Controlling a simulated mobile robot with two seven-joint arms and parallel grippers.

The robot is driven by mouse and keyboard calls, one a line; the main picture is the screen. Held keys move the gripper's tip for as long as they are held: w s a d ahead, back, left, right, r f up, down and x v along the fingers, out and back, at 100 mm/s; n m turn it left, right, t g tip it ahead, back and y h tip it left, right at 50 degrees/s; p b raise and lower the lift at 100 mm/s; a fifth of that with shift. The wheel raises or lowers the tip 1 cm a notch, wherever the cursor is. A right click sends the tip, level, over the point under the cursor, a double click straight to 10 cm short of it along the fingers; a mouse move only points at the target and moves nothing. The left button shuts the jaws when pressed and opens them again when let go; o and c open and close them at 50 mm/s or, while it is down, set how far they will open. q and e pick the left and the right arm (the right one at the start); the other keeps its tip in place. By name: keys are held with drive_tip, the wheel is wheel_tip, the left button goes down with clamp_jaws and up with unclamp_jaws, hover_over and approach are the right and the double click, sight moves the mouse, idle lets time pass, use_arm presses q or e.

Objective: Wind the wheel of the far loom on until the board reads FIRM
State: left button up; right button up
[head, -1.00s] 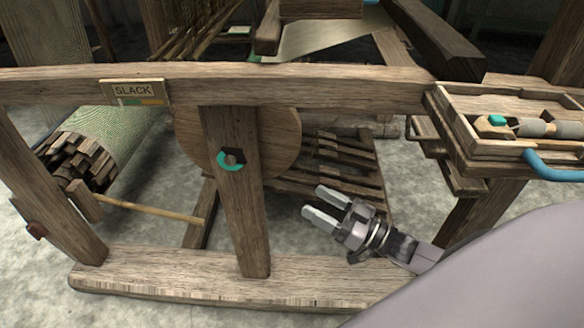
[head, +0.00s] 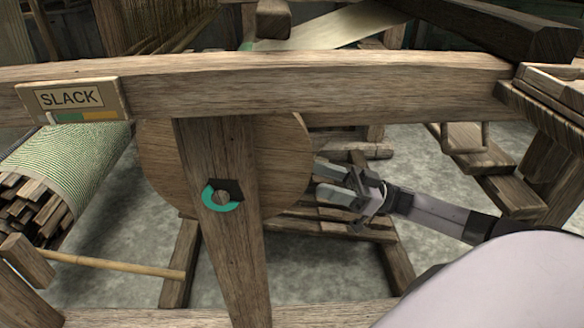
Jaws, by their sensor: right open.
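The board (head: 70,97) on the loom's top rail at the left reads SLACK, with a coloured strip below the word. The round wooden wheel (head: 283,160) sits behind an upright post, which hides its middle. A teal and black ring (head: 222,196) shows on the post in front of the wheel. My right gripper (head: 318,180) is open and empty, its two fingers pointing left, close to the wheel's right edge. I cannot tell whether a fingertip touches the rim. My left gripper is not in view.
The thick top rail (head: 400,80) runs across above the wheel. The post (head: 240,265) stands in front of it. A cloth roll (head: 85,160) lies at the left above a thin wooden rod (head: 110,262). A tray (head: 560,95) is at the right edge. Treadles (head: 340,228) lie behind my gripper.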

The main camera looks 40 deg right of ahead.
sight(299, 173)
drive_tip(key=x, duration=0.6)
drive_tip(key=shift+s+a+r+b, duration=0.1)
drive_tip(key=shift+a+b, duration=0.1)
drive_tip(key=shift+b, duration=0.2)
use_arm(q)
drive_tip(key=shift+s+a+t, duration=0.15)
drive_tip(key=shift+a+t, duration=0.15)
